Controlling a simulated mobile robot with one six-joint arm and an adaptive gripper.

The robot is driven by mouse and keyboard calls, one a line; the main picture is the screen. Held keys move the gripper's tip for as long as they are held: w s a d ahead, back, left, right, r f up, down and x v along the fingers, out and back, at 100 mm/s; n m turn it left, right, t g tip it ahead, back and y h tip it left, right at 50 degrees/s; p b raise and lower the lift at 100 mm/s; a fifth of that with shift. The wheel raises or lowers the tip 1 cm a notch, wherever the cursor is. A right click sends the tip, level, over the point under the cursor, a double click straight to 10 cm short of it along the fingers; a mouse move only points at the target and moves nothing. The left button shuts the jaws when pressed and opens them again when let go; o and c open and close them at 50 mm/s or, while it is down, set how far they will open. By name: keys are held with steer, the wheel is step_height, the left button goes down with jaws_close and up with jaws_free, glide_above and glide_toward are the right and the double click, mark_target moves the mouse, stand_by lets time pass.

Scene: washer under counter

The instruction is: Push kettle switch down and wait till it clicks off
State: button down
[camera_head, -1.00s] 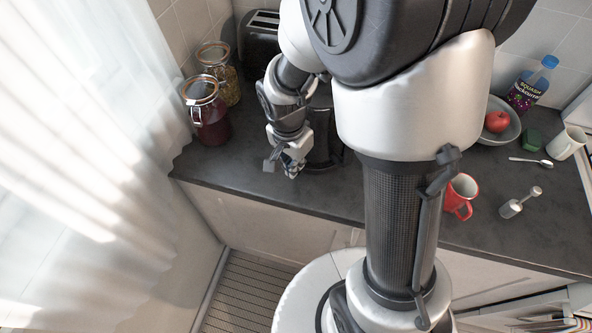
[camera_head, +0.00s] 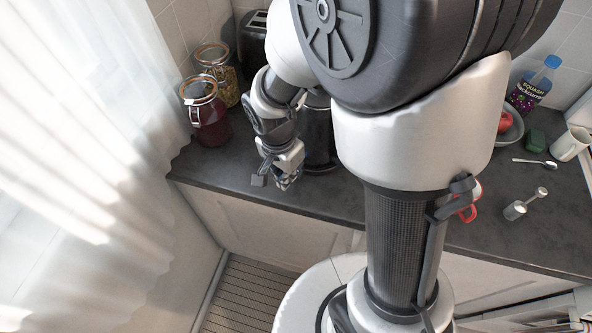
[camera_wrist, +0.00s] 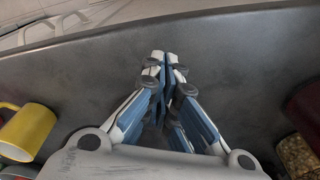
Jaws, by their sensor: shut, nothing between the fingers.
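The kettle (camera_head: 318,135) appears to be the dark, shiny upright cylinder on the counter, partly hidden behind my arm in the head view. Its switch cannot be made out. My gripper (camera_head: 284,184) is low over the counter's front edge, left of the kettle and nearer the front, with a gap between them. In the wrist view my gripper (camera_wrist: 165,58) has its fingertips together, with nothing between them, over bare dark counter. The kettle does not show in the wrist view.
A dark red jar (camera_head: 209,120) and a grain jar (camera_head: 226,85) stand back left, near the curtain (camera_head: 100,150). A toaster (camera_head: 252,35) is behind. A yellow mug (camera_wrist: 28,130) shows in the wrist view. A red mug (camera_head: 468,210) is right of my column. The front-left counter is clear.

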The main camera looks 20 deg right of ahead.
steer(key=shift+r, duration=0.1)
step_height(320, 180, up, 12)
steer(key=shift+s+a, duration=0.3)
steer(key=shift+a, duration=0.15)
steer(key=s+d+r+n+t, duration=0.1)
steer(key=s+r+n+t, duration=0.1)
steer(key=s+n, duration=0.4)
steer(key=s+d+r+n+t+y, duration=0.1)
steer(key=s+d+r+n+t, duration=0.1)
steer(key=s+r+n, duration=0.2)
steer(key=shift+s+r+n, duration=0.35)
steer(key=shift+s+n, duration=0.55)
steer(key=shift+s, duration=0.7)
stand_by(4.3)
